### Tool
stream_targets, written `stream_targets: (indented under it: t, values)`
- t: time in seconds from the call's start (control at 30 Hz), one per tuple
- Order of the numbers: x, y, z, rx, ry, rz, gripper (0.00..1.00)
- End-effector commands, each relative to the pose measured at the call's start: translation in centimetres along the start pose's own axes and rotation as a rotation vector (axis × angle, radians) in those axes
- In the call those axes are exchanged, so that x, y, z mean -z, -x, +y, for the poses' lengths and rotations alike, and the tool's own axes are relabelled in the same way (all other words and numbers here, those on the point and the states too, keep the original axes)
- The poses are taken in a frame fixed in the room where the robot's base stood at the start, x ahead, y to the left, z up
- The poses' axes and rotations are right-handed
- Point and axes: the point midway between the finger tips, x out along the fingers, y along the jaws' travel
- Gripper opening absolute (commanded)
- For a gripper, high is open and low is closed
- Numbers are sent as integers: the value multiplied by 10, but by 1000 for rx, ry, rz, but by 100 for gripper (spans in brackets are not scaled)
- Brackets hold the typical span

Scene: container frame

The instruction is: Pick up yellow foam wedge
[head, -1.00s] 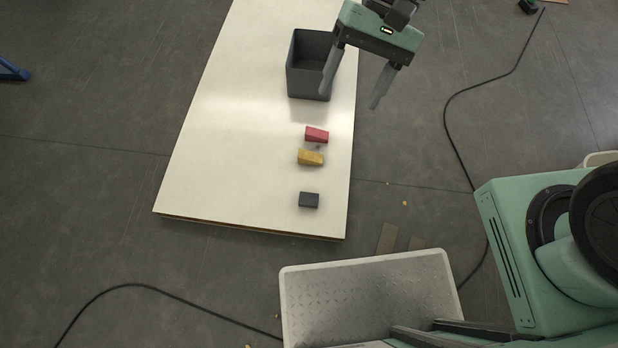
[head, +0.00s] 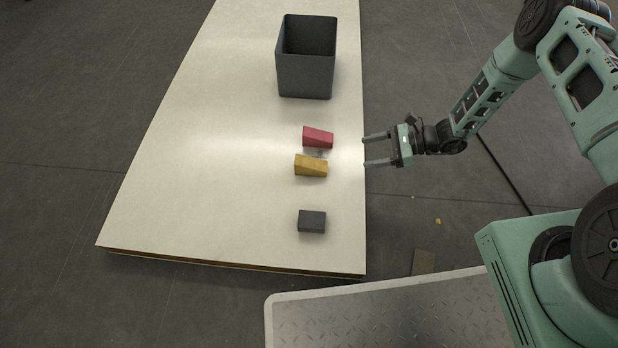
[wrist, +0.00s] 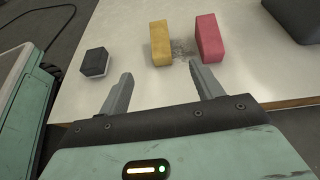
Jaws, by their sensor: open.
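The yellow foam wedge (head: 311,166) lies on the white table near its right edge in the head view. In the wrist view the yellow wedge (wrist: 160,43) lies beyond the fingertips, between their lines and apart from them. My gripper (head: 364,151) is open and empty at the table's right edge, to the right of the wedge, with its fingers pointing left. In the wrist view my gripper (wrist: 162,80) has its two fingers spread apart with nothing between them.
A red wedge (head: 318,137) lies close behind the yellow one; it also shows in the wrist view (wrist: 209,38). A dark grey block (head: 312,221) lies in front. A grey bin (head: 306,75) stands farther back. The left part of the white table (head: 190,180) is clear.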

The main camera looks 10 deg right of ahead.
Motion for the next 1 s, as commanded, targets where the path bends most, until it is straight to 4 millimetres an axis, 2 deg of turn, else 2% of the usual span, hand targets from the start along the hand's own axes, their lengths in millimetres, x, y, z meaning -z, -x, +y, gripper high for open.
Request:
stream_targets:
  t: [0.03,0.17,0.6,0.7,1.0]
  values:
    - [16,-3,0,18,-18,-3,65]
    - [27,-11,0,35,-36,-7,65]
    - [28,-98,-2,32,-34,-6,65]
    - [27,-113,-2,32,-34,-6,65]
    - [26,-132,-2,34,-35,-6,65]
